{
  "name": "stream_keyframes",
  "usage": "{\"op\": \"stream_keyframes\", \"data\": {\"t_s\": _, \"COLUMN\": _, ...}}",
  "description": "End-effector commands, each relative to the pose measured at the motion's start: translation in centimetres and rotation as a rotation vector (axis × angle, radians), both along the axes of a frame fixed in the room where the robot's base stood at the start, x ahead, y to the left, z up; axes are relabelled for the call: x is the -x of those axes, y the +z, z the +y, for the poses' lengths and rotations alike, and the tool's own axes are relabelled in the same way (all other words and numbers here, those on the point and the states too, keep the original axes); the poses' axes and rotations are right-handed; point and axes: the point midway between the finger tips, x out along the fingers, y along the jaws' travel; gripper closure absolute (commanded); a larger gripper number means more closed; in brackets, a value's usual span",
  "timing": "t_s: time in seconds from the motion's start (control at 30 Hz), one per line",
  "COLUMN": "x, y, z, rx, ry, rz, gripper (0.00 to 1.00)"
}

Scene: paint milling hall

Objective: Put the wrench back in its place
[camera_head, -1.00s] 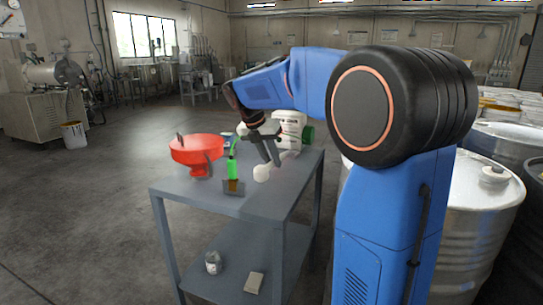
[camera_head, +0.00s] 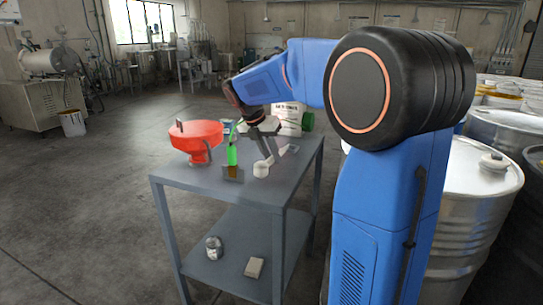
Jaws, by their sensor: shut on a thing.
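My gripper (camera_head: 270,157) hangs low over the right part of the grey table (camera_head: 225,187) and is shut on a pale tool, which I take to be the wrench (camera_head: 261,170). Its rounded end points to the lower left and its thin shaft runs up to the right, partly behind the fingers. Its details are too small to read. It is close above the tabletop; I cannot tell whether it touches. No marked place for the wrench can be made out.
A white container (camera_head: 288,114) with a green cap lies behind. The lower shelf holds a can (camera_head: 214,248) and a small block (camera_head: 254,267). Drums (camera_head: 470,205) stand right.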

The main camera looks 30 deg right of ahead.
Motion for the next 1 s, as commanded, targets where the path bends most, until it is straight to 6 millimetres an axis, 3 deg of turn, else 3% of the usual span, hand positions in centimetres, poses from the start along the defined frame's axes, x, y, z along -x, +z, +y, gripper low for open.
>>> {"op": "stream_keyframes", "data": {"t_s": 1.0, "x": 0.0, "y": -1.2, "z": 0.0, "rx": 0.000, "ry": 0.000, "rz": 0.000, "gripper": 1.00}}
